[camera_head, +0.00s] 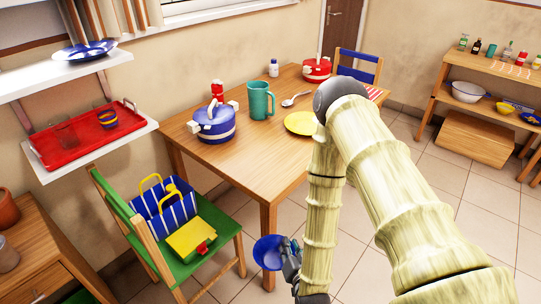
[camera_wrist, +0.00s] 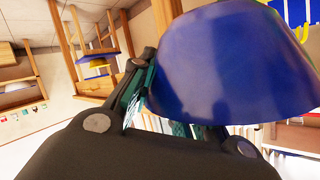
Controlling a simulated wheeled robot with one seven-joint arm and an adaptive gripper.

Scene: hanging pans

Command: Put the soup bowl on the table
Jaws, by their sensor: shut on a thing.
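A blue soup bowl (camera_head: 268,253) is held by my gripper (camera_head: 290,254) in front of the table, below the height of its top. In the wrist view the bowl (camera_wrist: 225,65) fills the upper right, and my gripper (camera_wrist: 170,118) is shut on it. The bowl looks tilted, and part of its rim is cut off by the frame edge. The wooden table (camera_head: 250,165) stands behind and above the bowl. My arm covers the table's right front part.
On the table are a blue pot (camera_head: 215,125), a teal mug (camera_head: 260,100), a yellow plate (camera_head: 301,123), a spoon (camera_head: 294,99) and a red pot (camera_head: 317,68). The table's front middle is bare. A green chair (camera_head: 215,250) with a striped basket (camera_head: 168,215) stands left of the bowl.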

